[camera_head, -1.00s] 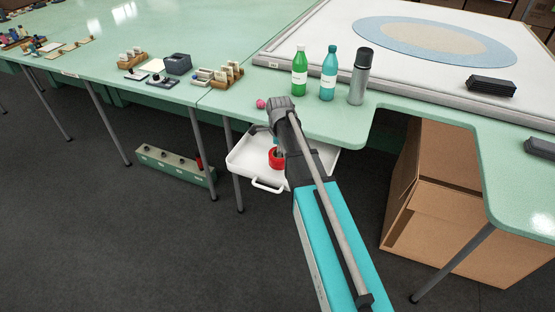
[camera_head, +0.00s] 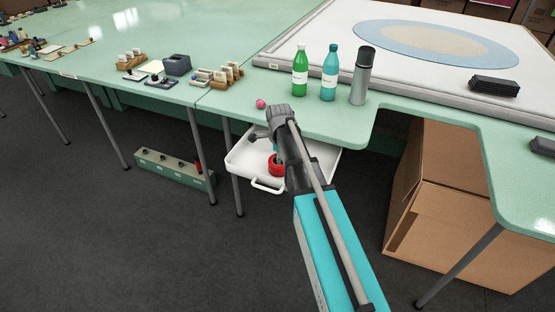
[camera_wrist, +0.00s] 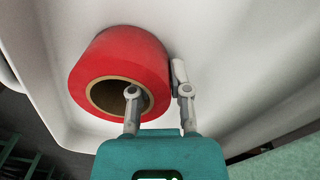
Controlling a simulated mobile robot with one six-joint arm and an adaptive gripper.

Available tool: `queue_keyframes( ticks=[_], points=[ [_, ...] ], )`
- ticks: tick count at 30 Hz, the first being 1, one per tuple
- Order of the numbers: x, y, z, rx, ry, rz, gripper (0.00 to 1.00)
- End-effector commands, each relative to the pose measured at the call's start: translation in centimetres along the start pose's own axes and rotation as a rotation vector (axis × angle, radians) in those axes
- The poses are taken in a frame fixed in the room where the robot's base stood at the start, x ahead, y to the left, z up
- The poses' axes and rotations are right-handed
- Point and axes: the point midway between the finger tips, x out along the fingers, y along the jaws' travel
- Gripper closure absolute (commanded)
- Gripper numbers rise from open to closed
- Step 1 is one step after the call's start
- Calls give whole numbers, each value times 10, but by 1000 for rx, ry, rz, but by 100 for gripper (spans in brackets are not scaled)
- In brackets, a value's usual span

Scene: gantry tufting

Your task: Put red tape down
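The red tape (camera_head: 275,169) is a thick red roll with a brown core, over the floor of a white tray (camera_head: 242,163) below the table edge. In the wrist view the red tape (camera_wrist: 118,62) fills the upper left. My gripper (camera_wrist: 160,90) has one grey finger at the roll's hole and the other against its outer right side, with the roll's wall between them. It looks shut on that wall. I cannot tell whether the roll touches the tray floor. In the head view my arm hides the fingertips.
Above the tray, the green table holds a pink ball (camera_head: 261,104), a green bottle (camera_head: 300,76), a teal bottle (camera_head: 329,78) and a grey flask (camera_head: 361,78). A cardboard box (camera_head: 440,190) stands below at right. A table leg (camera_head: 234,175) is beside the tray's left.

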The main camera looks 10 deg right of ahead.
Motion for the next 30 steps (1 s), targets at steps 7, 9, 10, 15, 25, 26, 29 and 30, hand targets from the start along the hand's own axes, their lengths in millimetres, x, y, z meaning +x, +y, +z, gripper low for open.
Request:
queue_keyframes(
  ticks=[7, 9, 10, 15, 25, 26, 29, 30],
  points=[
    [0, 0, 0, 0, 0, 0, 42],
    [0, 0, 0, 0, 0, 0, 42],
    [0, 0, 0, 0, 0, 0, 42],
    [0, 0, 0, 0, 0, 0, 42],
    [-9, 0, 0, 0, 0, 0, 42],
    [-11, 0, 0, 0, 0, 0, 42],
    [-18, 0, 0, 0, 0, 0, 42],
    [-21, 0, 0, 0, 0, 0, 42]
  ],
)
